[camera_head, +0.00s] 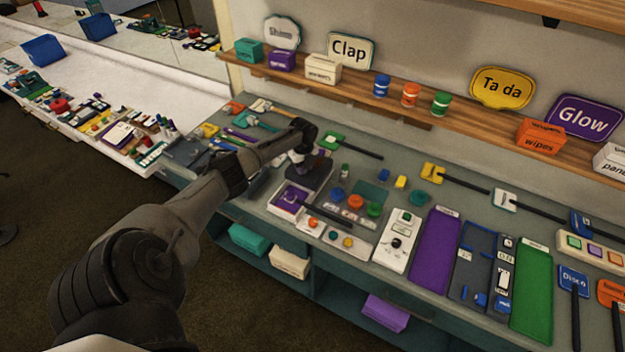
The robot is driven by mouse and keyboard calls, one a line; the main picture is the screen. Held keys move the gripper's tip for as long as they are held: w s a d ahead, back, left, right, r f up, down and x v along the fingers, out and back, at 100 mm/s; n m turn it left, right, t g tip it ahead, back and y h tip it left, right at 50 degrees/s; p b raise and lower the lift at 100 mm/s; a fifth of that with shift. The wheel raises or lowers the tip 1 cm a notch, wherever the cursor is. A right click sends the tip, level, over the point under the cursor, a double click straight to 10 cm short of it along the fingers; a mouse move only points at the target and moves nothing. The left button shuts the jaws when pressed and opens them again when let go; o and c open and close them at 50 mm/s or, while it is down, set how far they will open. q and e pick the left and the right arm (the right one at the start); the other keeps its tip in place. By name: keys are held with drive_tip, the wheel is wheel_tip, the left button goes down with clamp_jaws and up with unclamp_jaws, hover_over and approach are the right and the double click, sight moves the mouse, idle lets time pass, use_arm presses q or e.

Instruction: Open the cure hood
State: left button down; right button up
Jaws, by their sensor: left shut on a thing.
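The cure hood (314,174) looks like the dark box-like piece on the bench, left of centre, just behind a white-framed unit with a purple panel (289,200). My left arm reaches in from the lower left, and my left gripper (300,157) points down at the hood's upper part. The left gripper is shut on the hood; its fingertips are small and dark here, so the exact grip point is hard to see. I cannot tell how far the hood is open. My right gripper is not in view.
A white switch panel (397,242), a purple mat (436,250) and a green mat (532,298) lie further right. A wooden shelf (455,130) with boxes, cups and signs runs above the bench.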

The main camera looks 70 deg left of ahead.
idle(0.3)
use_arm(q)
drive_tip(key=c, duration=0.9)
unclamp_jaws()
drive_tip(key=shift+w+r, duration=0.1)
drive_tip(key=shift+r, duration=6.8)
